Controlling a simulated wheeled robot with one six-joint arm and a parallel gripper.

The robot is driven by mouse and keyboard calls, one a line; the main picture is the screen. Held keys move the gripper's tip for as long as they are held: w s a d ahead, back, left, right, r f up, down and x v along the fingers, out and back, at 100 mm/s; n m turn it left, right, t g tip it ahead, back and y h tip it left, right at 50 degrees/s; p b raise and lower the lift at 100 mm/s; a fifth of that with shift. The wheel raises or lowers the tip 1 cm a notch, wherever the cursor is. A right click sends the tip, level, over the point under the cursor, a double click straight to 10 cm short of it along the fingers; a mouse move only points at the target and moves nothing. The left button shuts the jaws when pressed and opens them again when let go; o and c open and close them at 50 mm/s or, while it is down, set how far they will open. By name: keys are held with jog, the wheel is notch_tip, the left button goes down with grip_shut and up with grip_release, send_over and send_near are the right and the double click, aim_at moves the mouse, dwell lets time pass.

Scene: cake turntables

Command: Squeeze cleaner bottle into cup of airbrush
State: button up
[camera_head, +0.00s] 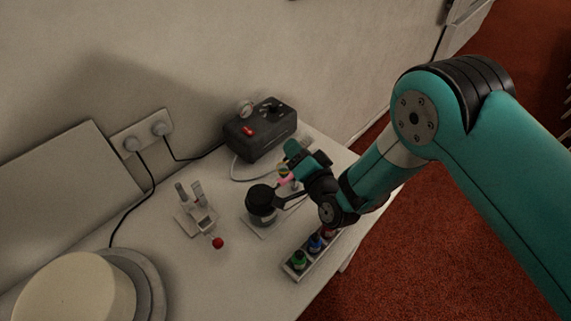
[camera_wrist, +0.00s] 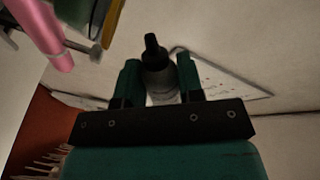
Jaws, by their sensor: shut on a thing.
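My gripper (camera_wrist: 158,68) is shut on the cleaner bottle (camera_wrist: 160,83), with one teal finger on each side of it. The bottle has a grey body and a black cap with a narrow nozzle, which points away from the palm in the wrist view. The pink airbrush (camera_wrist: 42,36) is at the upper left there, apart from the nozzle. In the head view, a pink bit of the airbrush (camera_head: 285,181) shows beside my gripper (camera_head: 297,158), above the table. My gripper hides the bottle there. I cannot make out the airbrush's cup clearly.
A black-lidded pot (camera_head: 262,203) stands close left of my gripper. A tray (camera_head: 318,262) of small colour bottles is in front. A dark compressor (camera_head: 262,131) stands behind, near the wall. A red-knobbed stand (camera_head: 198,221) and a cake (camera_head: 75,290) are further left.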

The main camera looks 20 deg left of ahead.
aim_at(314, 139)
jog(key=shift+f+b, duration=0.35)
jog(key=shift+b, duration=0.9)
jog(key=shift+r+b, duration=0.1)
jog(key=shift+b, duration=0.25)
